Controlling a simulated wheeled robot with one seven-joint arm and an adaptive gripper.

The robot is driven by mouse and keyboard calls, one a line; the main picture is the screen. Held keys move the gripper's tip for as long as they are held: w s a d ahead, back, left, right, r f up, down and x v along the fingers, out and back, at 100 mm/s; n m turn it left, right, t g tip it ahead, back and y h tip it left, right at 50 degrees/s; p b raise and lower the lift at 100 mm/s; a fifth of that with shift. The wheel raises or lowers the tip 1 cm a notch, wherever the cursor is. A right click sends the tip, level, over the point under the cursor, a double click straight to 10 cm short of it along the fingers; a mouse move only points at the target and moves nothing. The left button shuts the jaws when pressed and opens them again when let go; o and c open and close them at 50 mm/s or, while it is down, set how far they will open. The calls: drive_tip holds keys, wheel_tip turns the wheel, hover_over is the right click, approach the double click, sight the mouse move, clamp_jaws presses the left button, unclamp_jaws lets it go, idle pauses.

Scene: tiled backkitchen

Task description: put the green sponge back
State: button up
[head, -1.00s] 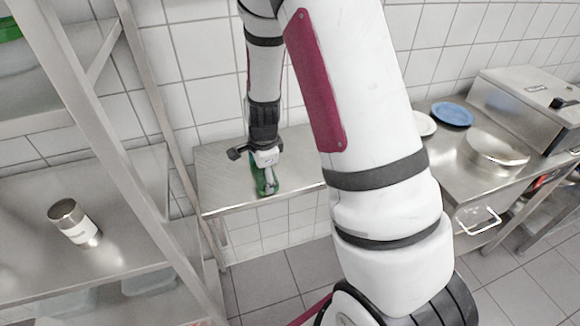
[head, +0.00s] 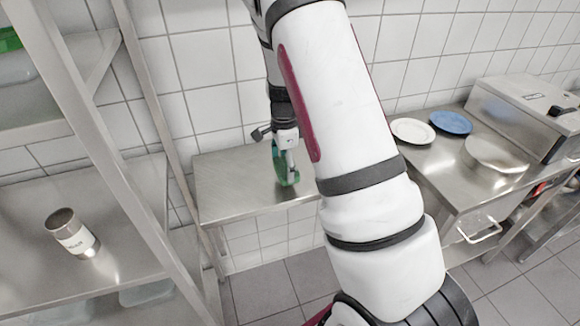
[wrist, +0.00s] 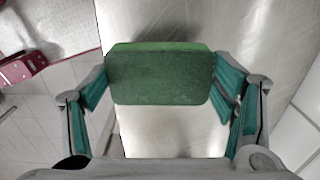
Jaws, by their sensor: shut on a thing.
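The green sponge (wrist: 160,75) is held between the two fingers of my gripper, which touch its left and right ends in the wrist view. There the sponge shows only as a small green patch (head: 288,179) between the fingers. The bare steel surface shows beneath the sponge in the wrist view. I cannot tell exactly how high the sponge is above it.
A steel shelf rack (head: 120,225) with a metal canister (head: 70,233) stands at the left. A counter at the right bears a white plate (head: 413,131), a blue plate (head: 451,122) and a steel appliance (head: 525,115). The steel table's left part is clear.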

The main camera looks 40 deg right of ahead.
drive_tip(key=shift+w+d+f, duration=0.1)
drive_tip(key=shift+w+d, duration=0.25)
drive_tip(key=shift+d, duration=0.25)
drive_tip(key=shift+w+d, duration=0.3)
drive_tip(key=shift+d, duration=0.25)
drive_tip(key=f, duration=0.1)
drive_tip(key=f+p, duration=0.1)
drive_tip(key=shift+w+d+f, duration=0.1)
drive_tip(key=shift+d+f, duration=0.2)
drive_tip(key=shift+f, duration=0.55)
drive_tip(key=o, duration=1)
drive_tip(key=shift+w, duration=0.1)
